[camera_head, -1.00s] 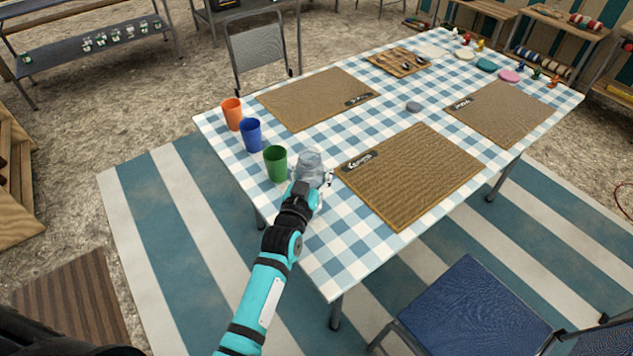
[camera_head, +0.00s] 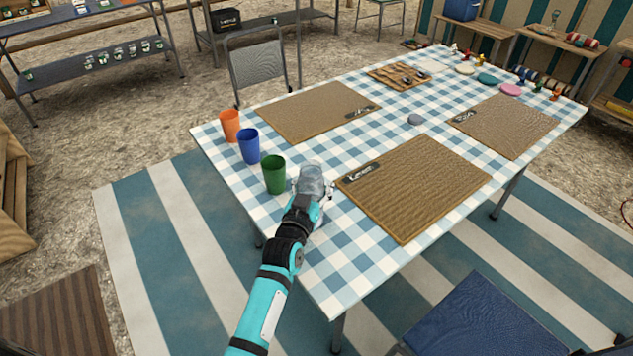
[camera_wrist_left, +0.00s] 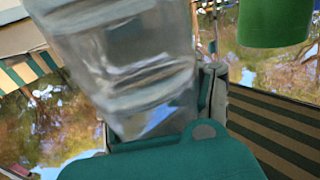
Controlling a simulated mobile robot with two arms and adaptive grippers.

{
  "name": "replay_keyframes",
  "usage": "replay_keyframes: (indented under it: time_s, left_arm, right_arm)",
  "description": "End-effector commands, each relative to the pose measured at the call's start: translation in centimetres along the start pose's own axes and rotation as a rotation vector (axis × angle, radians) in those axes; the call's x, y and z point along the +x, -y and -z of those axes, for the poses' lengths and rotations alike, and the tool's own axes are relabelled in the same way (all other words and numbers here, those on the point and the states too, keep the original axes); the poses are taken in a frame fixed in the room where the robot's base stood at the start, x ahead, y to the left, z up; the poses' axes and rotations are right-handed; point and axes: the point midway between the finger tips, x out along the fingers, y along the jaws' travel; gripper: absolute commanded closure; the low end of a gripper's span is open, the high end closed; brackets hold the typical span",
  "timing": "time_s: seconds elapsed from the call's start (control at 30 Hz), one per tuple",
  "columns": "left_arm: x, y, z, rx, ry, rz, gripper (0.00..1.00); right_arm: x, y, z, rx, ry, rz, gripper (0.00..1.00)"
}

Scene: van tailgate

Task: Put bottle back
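A clear, see-through bottle (camera_head: 312,178) is at the near-left edge of the table, just right of the green cup (camera_head: 273,174). My left gripper (camera_head: 313,190) is at the bottle, with its fingertips at the bottle's sides. I cannot tell whether they press on it or whether its base touches the table. In the left wrist view the bottle (camera_wrist_left: 125,55) fills the upper middle, tilted and very close. My right gripper is not in view.
A blue cup (camera_head: 248,146) and an orange cup (camera_head: 229,125) stand farther along the left edge. A blue chair (camera_head: 480,315) is at the near right.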

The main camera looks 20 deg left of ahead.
Motion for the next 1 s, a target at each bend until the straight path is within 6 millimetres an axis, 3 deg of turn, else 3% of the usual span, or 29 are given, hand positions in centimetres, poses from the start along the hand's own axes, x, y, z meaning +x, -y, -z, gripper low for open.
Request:
replay_keyframes:
  time_s: [0.07,0.4,0.77,1.0]
  left_arm:
    - [0.0,0.0,-0.1,0.001,0.002,0.000,0.69]
    - [0.0,0.0,-0.1,0.001,0.002,0.000,0.25]
    - [-0.1,0.0,0.3,0.000,0.002,0.000,0.23]
    - [-4.3,0.0,0.0,0.001,0.005,0.000,0.23]
  right_arm:
    - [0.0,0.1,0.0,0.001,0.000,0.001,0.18]
    - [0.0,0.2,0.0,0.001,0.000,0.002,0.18]
    - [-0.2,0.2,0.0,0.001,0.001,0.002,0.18]
    - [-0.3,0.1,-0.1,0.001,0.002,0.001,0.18]
